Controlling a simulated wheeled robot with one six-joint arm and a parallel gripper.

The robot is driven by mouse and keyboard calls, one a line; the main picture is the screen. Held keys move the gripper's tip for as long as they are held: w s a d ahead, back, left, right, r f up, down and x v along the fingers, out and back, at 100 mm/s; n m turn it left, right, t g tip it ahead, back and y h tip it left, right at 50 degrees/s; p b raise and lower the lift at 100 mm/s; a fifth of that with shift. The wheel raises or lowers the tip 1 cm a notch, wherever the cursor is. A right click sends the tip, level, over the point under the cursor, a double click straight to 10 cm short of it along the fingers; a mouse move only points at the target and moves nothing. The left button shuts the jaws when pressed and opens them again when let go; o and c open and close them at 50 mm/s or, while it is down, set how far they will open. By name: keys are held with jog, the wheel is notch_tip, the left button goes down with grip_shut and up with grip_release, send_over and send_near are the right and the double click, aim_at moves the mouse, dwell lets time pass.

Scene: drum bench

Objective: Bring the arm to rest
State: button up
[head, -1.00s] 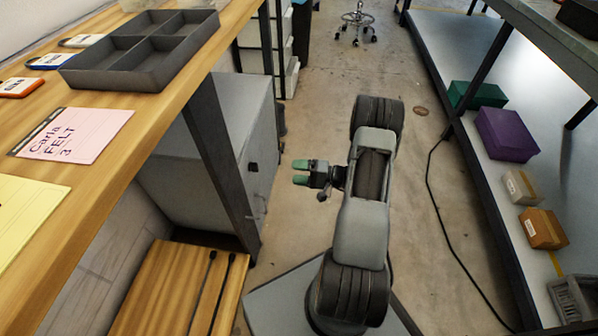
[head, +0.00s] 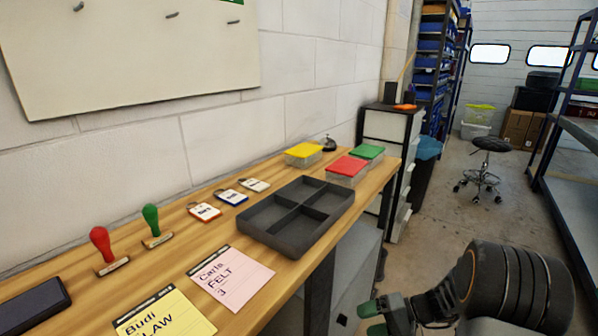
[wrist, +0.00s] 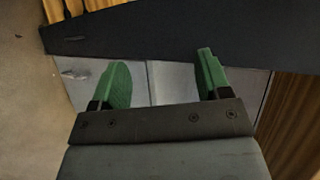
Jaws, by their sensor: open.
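My gripper (head: 374,317) shows at the bottom of the head view, to the right of the bench's front edge and over the floor side. My arm is folded, with its dark ribbed joint at the lower right. In the wrist view my gripper (wrist: 162,80) has its two green fingers apart with nothing between them. Beyond the fingers are a grey cabinet front (wrist: 178,84) and a dark beam (wrist: 190,32).
The wooden bench (head: 130,265) holds a dark divided tray (head: 298,215), a pink card (head: 231,279), a yellow card (head: 165,315), two stamps, small tags and lidded boxes. A stool (head: 490,165) stands on the floor behind. Shelving (head: 575,140) is at the right.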

jog(key=s+r+n+h+p, duration=0.1)
jog(key=s+r+h+p, duration=0.2)
jog(key=r+p, duration=0.4)
jog(key=s+a+r+n+t+h+p, duration=0.1)
jog(key=s+r+h+p, duration=0.3)
jog(key=r, duration=1.2)
jog(key=s+a+r+n+t+h+p, duration=0.1)
jog(key=s+r+h+p, duration=0.2)
jog(key=r+p, duration=0.7)
notch_tip(320, 180, up, 3)
jog(key=h, duration=0.2)
jog(key=shift+s+f+h, duration=0.2)
jog(key=shift+s+h, duration=0.2)
jog(key=shift+c, duration=0.5)
